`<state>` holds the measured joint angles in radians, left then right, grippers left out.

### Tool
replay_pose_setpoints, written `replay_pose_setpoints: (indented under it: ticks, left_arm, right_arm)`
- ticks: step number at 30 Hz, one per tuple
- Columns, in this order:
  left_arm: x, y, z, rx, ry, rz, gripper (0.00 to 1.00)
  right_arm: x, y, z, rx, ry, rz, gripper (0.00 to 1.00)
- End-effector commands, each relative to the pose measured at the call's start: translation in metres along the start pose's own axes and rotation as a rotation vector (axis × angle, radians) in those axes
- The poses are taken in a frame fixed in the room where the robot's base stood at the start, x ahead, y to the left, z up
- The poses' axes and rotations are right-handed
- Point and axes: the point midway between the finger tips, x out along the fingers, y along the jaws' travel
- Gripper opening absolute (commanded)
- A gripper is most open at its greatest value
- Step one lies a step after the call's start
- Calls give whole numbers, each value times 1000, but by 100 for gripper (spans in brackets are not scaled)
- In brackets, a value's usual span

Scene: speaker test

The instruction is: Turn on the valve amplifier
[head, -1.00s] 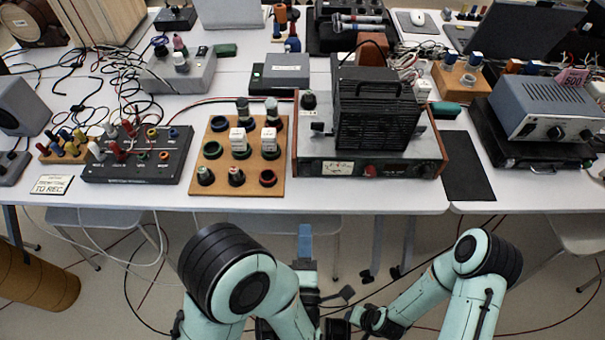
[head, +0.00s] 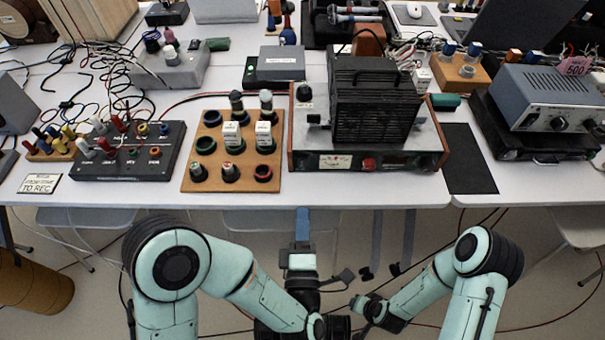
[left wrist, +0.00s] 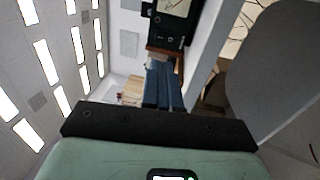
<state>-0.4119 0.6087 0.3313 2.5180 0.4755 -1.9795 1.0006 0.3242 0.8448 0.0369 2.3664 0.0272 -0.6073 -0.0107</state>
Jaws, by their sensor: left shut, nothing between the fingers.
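The valve amplifier (head: 368,161) stands at the front of the white table. It has a black caged top, a light metal deck, wooden side panels and a dark front panel with a lit meter and a red knob. My left gripper (head: 302,222) has blue fingers held together and empty, in front of the table edge, below and left of the amplifier's meter. In the left wrist view the blue fingers (left wrist: 163,85) point up towards a dark panel with a pale meter (left wrist: 175,7), apart from it as far as I can tell. My right arm shows, but its fingertips do not.
A wooden board with knobs (head: 232,182) stands left of the amplifier, with a black jack box (head: 128,165) beyond it. A dark mat (head: 468,160) and a blue-grey unit (head: 549,100) are to the right. The table's front edge lies ahead of my arms.

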Motion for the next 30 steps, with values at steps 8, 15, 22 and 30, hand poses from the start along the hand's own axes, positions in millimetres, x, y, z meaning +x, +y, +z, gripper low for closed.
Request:
replay_pose_setpoints:
  ticks: [8,15,22,30]
  left_arm:
    - [64,0,-1,0,4,2,0]
    - [101,0,0,1,1,1,0]
    - [112,0,0,2,-1,0,0]
    - [112,0,0,2,-1,-1,0]
  right_arm:
    - [-1,0,1,0,-4,0,36]
    - [1,1,2,1,-6,2,36]
    - [2,3,4,3,-12,5,36]
    - [2,3,4,3,-13,5,36]
